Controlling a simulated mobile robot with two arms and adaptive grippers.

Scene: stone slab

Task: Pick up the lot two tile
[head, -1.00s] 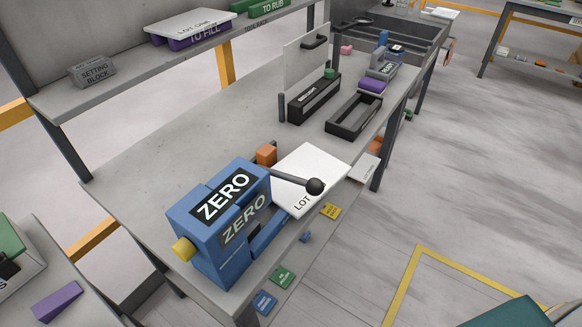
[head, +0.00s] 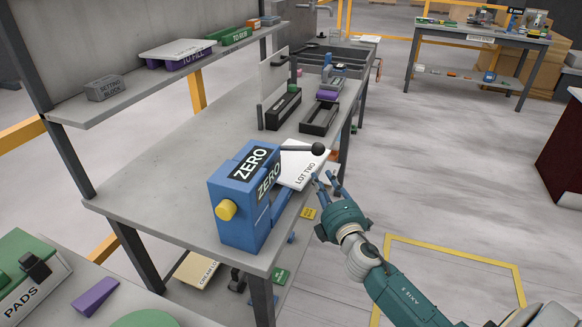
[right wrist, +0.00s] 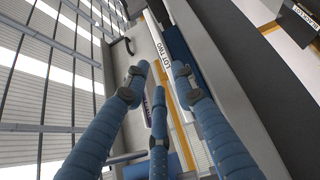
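The white lot two tile (head: 299,172) lies on the grey bench beside the blue ZERO fixture (head: 243,195), partly under the fixture's black-knobbed lever (head: 317,149). Its label faces the bench's front edge. My right gripper (head: 326,181) is at the tile's front right edge, its fingers spread and pointing toward it. In the right wrist view the tile shows as a narrow white strip with its label (right wrist: 161,52), just beyond my open fingers (right wrist: 160,78). Nothing is between the fingers; contact with the tile cannot be told. My left gripper is not in view.
Black trays (head: 320,117) stand farther along the bench. A shelf above holds a grey setting block (head: 107,88) and another white tile (head: 178,49) on a purple block. The floor at right is open.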

